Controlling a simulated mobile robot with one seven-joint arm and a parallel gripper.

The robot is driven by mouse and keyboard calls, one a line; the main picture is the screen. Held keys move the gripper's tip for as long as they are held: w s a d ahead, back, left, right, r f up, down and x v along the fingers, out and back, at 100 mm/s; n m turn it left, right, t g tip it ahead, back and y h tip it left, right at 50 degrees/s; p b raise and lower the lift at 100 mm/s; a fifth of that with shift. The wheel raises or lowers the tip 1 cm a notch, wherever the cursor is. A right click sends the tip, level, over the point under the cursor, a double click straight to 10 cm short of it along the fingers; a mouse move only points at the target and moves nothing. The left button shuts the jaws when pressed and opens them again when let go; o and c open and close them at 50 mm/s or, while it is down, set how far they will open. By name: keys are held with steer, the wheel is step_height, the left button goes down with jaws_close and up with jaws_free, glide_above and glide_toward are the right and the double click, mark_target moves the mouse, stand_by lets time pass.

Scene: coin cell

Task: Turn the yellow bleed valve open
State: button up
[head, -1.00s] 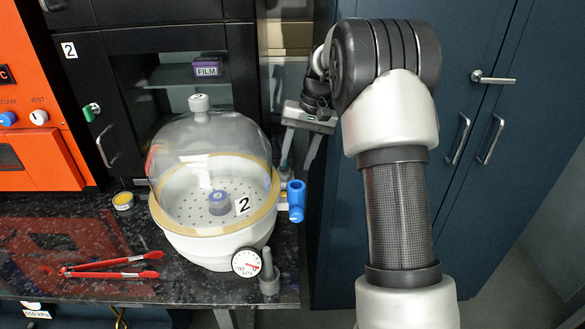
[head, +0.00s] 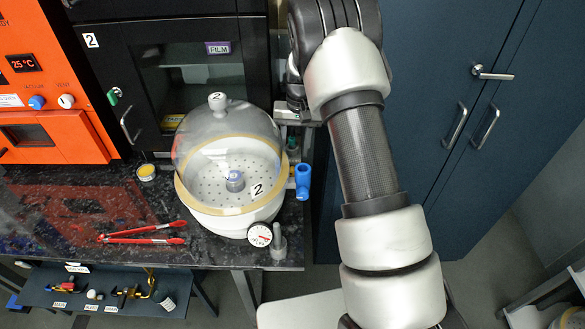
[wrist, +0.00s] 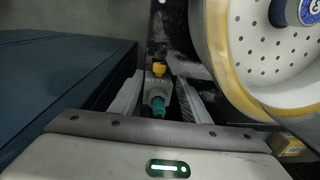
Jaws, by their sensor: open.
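The yellow bleed valve (wrist: 158,69) shows as a small yellow piece beyond a pale grey fitting with a teal tip (wrist: 159,108) in the wrist view. It sits beside the rim of the desiccator (wrist: 216,45), a clear dome on a white base. My gripper (wrist: 158,95) is open, one finger on each side of the grey fitting, with gaps visible and nothing held. In the head view the desiccator (head: 187,192) stands at the counter's right end, and my gripper (head: 296,135) hangs just right of its dome. My arm and gripper partly hide the fittings there.
A blue valve (head: 303,182) sticks out at the desiccator's right side, and a round gauge (head: 260,235) is at its front. Red tongs (head: 143,233) and a small yellow-topped tin (head: 147,172) lie on the dark counter (head: 20,200). Blue cabinets (head: 420,130) stand on the right.

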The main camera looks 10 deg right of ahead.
mark_target(293, 170)
steer(key=f, duration=0.9)
steer(key=shift+a, duration=0.3)
steer(key=c, duration=1.1)
steer(key=shift+o, duration=0.2)
steer(key=shift+f, duration=0.1)
steer(key=shift+w+d+b, duration=0.1)
steer(key=shift+b, duration=0.35)
steer(key=y+b, duration=0.3)
steer(key=shift+d+f+t, duration=0.25)
steer(key=shift+d+t, duration=0.05)
steer(key=shift+d, duration=0.05)
steer(key=y+b, duration=0.2)
steer(key=b, duration=0.1)
steer(key=shift+d+y+b, duration=0.15)
steer(key=shift+y+b, duration=0.15)
steer(key=shift+b, duration=0.05)
steer(key=shift+r, duration=0.1)
